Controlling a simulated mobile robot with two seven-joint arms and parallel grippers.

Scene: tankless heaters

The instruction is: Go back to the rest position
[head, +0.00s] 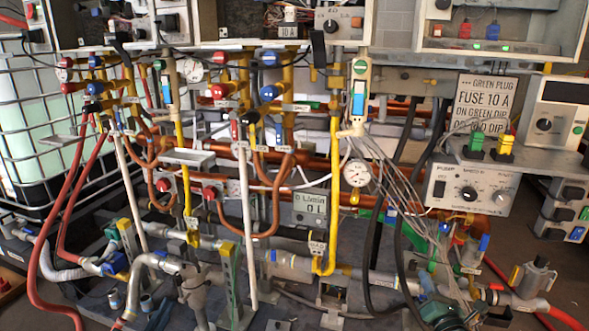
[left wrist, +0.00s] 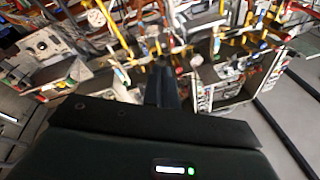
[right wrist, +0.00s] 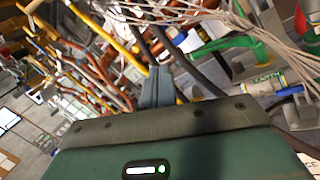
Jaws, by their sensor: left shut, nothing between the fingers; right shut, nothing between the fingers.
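Neither of my grippers shows in the head view. My left gripper (left wrist: 164,82) is seen from behind in the left wrist view, with its dark fingers together and nothing between them. Blurred pipes and boxes lie beyond it, tilted in the picture. My right gripper (right wrist: 157,82) is seen in the right wrist view, its grey-blue fingers together and empty. Pipes, cables and a green fitting (right wrist: 240,47) are beyond it. I cannot tell how far either gripper is from the pipes.
A dense rig of yellow and copper pipes (head: 334,190) fills the head view's middle. A caged white tank (head: 30,130) stands left. A pump box (head: 470,190) and a fuse sign (head: 482,103) are right. Red hoses (head: 70,210) hang at left. Loose wires (head: 395,180) hang near the gauge (head: 356,173).

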